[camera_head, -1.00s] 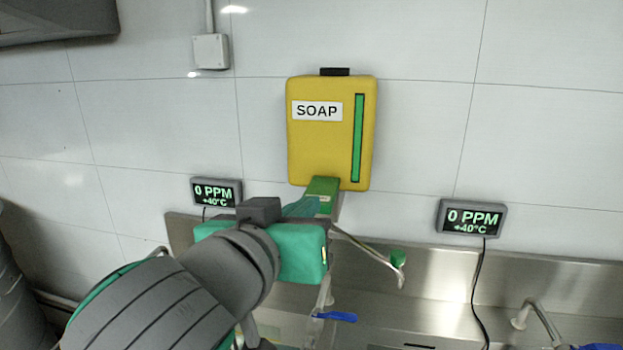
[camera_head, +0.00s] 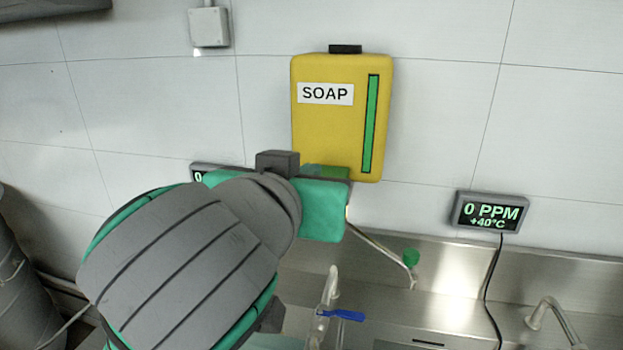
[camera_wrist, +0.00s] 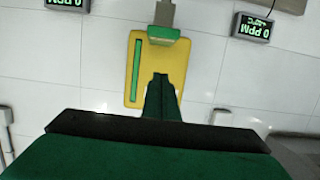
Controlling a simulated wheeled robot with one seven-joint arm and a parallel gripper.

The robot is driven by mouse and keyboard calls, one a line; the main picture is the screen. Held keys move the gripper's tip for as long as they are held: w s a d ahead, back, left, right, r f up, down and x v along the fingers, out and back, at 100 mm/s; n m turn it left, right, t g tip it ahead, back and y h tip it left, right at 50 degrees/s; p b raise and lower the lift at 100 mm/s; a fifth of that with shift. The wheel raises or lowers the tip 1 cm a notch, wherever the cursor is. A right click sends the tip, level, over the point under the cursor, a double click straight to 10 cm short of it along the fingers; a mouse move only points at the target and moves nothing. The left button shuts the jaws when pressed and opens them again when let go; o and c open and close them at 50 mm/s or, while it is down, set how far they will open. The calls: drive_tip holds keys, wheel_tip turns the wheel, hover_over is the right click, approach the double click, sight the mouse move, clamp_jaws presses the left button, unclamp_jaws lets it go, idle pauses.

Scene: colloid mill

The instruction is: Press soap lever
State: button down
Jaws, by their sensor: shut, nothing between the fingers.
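The yellow soap dispenser (camera_head: 335,130) hangs on the tiled wall, with a SOAP label and a green level strip. Its green lever (camera_head: 326,171) at the bottom is mostly hidden behind my arm in the head view. In the wrist view the dispenser (camera_wrist: 128,92) appears upside down, with the green lever (camera_wrist: 163,33) at its upper end. My gripper (camera_wrist: 160,80) is shut and empty, its dark green fingers in front of the dispenser's yellow face. In the wrist view the fingertips look apart from the lever; depth is hard to tell. In the head view the fingers are hidden.
A display (camera_head: 491,212) reading 0 PPM is on the wall at right; another (camera_head: 201,172) is partly hidden at left. A steel sink with taps (camera_head: 552,318) and a blue handle (camera_head: 341,315) lies below.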

drive_tip(key=x, duration=0.8)
wheel_tip(320, 180, down, 2)
drive_tip(key=shift+s+f, duration=0.15)
drive_tip(key=shift+f, duration=0.85)
